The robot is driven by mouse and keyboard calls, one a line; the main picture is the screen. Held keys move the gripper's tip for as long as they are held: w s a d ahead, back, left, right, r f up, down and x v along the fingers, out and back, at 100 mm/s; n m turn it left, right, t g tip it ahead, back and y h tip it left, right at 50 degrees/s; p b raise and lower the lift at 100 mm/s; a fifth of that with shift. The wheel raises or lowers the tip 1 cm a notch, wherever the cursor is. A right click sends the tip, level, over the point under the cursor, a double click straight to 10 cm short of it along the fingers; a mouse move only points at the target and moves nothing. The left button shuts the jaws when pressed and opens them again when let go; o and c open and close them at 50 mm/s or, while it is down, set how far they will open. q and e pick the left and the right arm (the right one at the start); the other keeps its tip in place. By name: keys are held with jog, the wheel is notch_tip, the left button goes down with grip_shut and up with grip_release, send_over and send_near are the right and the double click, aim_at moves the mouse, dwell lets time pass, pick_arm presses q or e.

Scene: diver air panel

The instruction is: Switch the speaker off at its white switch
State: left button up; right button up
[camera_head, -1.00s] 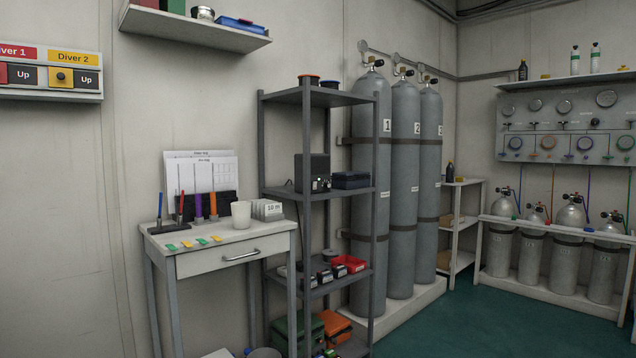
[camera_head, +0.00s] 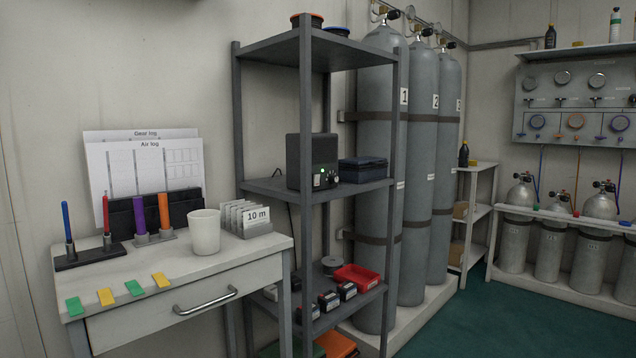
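The speaker (camera_head: 305,162) is a dark box on the middle shelf of the grey rack. Its front faces right and towards me. Neither of my grippers shows in the view.
The grey rack (camera_head: 306,100) has posts in front of and beside the speaker. A dark blue case (camera_head: 363,170) sits right of the speaker. A white desk (camera_head: 190,275) with a white cup (camera_head: 205,232) stands at left. Tall grey cylinders (camera_head: 380,200) stand behind the rack. Green floor (camera_head: 500,320) is clear at right.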

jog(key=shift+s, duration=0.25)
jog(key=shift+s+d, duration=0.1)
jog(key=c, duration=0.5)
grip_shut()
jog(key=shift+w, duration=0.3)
